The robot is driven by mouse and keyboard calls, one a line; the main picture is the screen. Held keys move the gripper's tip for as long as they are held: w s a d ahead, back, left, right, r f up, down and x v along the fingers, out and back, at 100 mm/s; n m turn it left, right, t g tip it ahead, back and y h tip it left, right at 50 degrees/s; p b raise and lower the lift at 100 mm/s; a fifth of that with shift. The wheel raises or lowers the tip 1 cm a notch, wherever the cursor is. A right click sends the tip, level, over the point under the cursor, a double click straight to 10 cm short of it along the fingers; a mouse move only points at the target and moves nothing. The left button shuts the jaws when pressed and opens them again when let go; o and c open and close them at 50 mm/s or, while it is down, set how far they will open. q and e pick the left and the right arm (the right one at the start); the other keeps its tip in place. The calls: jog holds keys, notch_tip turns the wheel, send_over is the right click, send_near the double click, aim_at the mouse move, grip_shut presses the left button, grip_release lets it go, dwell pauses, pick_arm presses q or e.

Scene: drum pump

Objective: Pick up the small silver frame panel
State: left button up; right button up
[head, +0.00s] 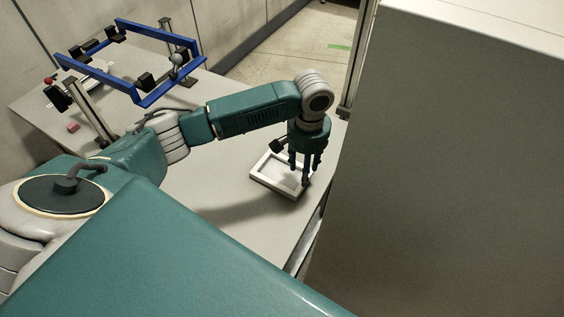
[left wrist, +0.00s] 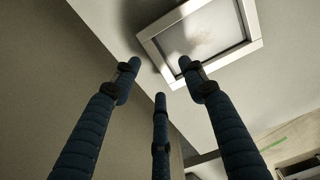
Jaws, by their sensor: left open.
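The small silver frame panel (head: 278,172) lies flat on the grey table near its right edge. It is a rectangular, light-coloured frame with a flat, slightly lighter inside. My left gripper (head: 304,168) points down at the panel's right side, its dark fingers spread and partly covering that side. In the left wrist view the panel (left wrist: 204,38) shows at the top right. The open, empty fingers of the gripper (left wrist: 158,78) reach toward it, one fingertip overlapping its lower edge; I cannot tell whether they touch. My right gripper is not in view.
A blue rectangular frame (head: 150,98) stands on black supports at the table's far left. A small red block (head: 73,127) lies near it. A large grey cabinet-like block (head: 450,160) stands just right of the table edge. The table left of the panel is clear.

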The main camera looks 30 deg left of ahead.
pick_arm(q)
jog(key=shift+d+f, duration=0.1)
jog(key=shift+f, duration=0.2)
jog(key=f+p, duration=0.1)
jog(key=f, duration=0.1)
jog(key=f+p, duration=0.1)
jog(key=f, duration=0.2)
jog(key=shift+d, duration=0.2)
jog(key=shift+w, duration=0.1)
jog(key=shift+r, duration=0.1)
grip_shut()
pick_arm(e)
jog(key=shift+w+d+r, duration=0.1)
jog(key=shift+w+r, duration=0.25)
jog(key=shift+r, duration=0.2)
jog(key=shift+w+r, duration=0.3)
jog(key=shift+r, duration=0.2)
